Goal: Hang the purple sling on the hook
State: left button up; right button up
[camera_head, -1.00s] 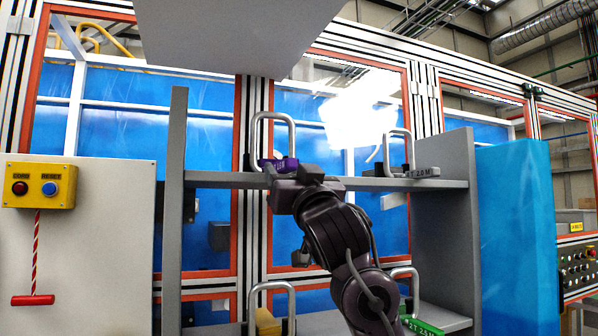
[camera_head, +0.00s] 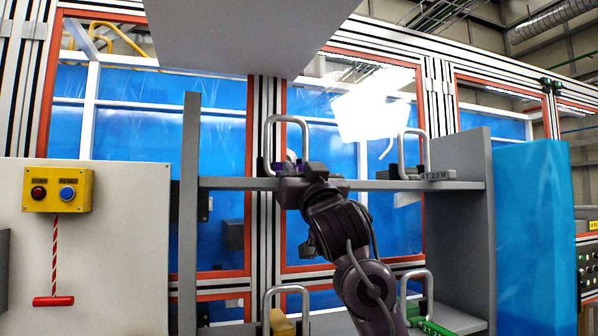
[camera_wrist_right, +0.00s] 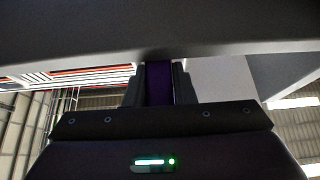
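The purple sling (camera_head: 288,168) sits on the upper shelf at the foot of a tall grey metal loop (camera_head: 287,122). My right gripper (camera_head: 302,172) is at the shelf's front edge, right against the sling, and covers much of it. In the right wrist view, a purple strip (camera_wrist_right: 159,84) fills the space between the two dark fingers (camera_wrist_right: 159,92), with no clear gap at either side. Whether the fingers press on it cannot be told. My left gripper is not in view. No hook can be made out.
The upper shelf (camera_head: 235,184) also holds a grey sling marked 2.0 M (camera_head: 437,175) at right. Yellow (camera_head: 281,323) and green (camera_head: 432,327) slings lie below. A control box (camera_head: 57,190) with a red pull handle (camera_head: 53,301) is at left. A grey panel (camera_head: 245,35) hangs overhead.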

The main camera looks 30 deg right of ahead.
grip_shut()
jog(key=shift+r, duration=0.1)
jog(key=shift+d+r+p, duration=0.1)
jog(key=shift+r+p, duration=0.75)
jog(key=shift+r, duration=0.05)
notch_tip(320, 180, up, 3)
jog(key=p, duration=0.2)
jog(key=shift+r+p, duration=0.15)
jog(key=shift+p, duration=0.2)
